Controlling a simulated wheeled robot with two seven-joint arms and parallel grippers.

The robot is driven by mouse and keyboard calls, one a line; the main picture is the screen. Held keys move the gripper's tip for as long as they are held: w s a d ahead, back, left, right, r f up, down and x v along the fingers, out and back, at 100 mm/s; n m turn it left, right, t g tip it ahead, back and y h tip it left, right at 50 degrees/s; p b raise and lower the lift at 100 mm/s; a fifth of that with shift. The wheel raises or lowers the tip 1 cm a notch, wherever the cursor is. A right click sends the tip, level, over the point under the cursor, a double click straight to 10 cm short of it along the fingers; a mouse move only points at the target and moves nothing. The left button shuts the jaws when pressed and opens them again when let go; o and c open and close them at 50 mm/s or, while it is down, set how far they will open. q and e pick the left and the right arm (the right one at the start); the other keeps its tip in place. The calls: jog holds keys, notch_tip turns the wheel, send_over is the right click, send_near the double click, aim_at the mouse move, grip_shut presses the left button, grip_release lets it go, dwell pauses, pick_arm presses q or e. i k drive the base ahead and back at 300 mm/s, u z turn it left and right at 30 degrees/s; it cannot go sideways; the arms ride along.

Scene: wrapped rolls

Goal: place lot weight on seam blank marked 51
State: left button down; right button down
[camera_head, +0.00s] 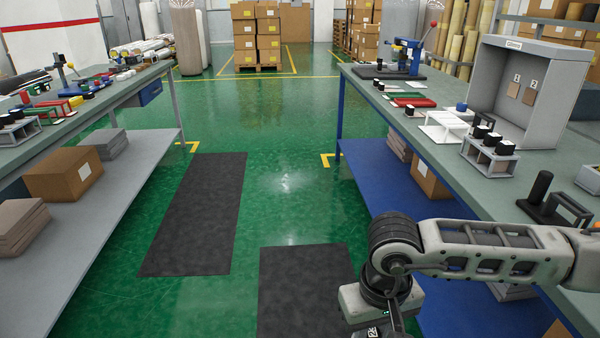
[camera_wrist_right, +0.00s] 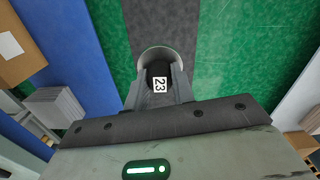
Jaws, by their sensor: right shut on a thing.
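My right gripper (camera_wrist_right: 160,88) is shut on a dark round piece with a white label reading 23 (camera_wrist_right: 160,70), with a pale curved rim at its far side. I take it for the lot weight, though much of it is hidden between the fingers. In the head view my right gripper (camera_head: 384,322) hangs at the bottom edge, left of the right bench and over the floor; its fingertips are cut off or hidden. I cannot make out a seam blank marked 51 in either view. My left gripper is not in view.
The right bench (camera_head: 440,150) carries a grey booth (camera_head: 490,75) with two brown tagged plates, a white stand (camera_head: 445,122), a rack with black-topped pieces (camera_head: 488,155) and a black holder (camera_head: 545,205). The left bench (camera_head: 95,95) holds small coloured items.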

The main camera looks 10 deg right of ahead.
aim_at(422, 114)
jog(key=z, duration=0.65)
jog(key=i, duration=1.95)
jog(key=z, duration=0.3)
